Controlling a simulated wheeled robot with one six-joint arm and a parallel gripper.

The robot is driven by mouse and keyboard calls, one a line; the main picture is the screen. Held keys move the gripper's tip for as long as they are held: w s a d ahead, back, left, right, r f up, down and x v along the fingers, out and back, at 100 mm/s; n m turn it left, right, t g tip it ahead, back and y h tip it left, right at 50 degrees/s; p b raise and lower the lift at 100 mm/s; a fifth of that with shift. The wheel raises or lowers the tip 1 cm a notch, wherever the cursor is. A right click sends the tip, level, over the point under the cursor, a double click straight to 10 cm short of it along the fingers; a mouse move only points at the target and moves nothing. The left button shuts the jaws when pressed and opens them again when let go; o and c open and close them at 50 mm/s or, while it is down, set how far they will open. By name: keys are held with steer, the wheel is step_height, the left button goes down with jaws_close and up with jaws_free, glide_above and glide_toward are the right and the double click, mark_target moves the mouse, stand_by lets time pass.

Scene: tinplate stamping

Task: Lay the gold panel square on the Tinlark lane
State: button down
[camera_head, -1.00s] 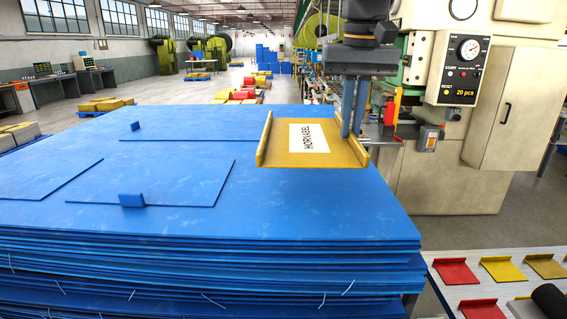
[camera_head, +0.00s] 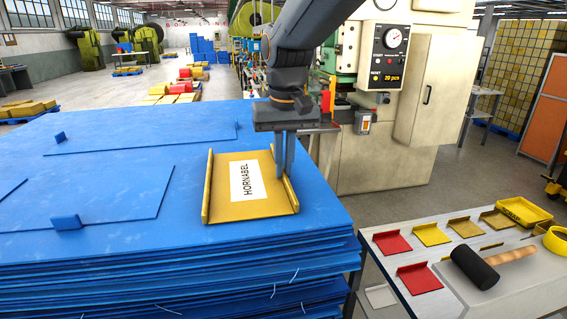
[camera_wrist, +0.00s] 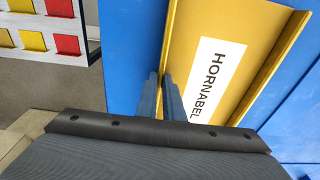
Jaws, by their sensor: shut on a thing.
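The gold panel (camera_head: 268,206) is a flat sheet with two raised side lips and a white label reading HORNABEL (camera_head: 247,181). My gripper (camera_head: 286,170) is shut on its right lip. The panel is over the right end of the blue sheet stack (camera_head: 200,248), roughly level; whether it touches the top is unclear. In the wrist view, the panel (camera_wrist: 200,25) runs slanted, with the fingers (camera_wrist: 163,85) at its near lip. Two thin outlined blue areas, a near one (camera_head: 110,195) and a far one (camera_head: 150,138), lie on the stack. No Tinlark name is readable.
Small blue tabs (camera_head: 66,222) stand on the stack. A table (camera_head: 395,290) at right holds red and yellow sample pieces (camera_head: 432,234) and a black-headed mallet (camera_head: 475,268). A press (camera_head: 390,150) stands behind.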

steer(key=shift+f, duration=0.1)
steer(key=c, duration=1.9)
jaws_free()
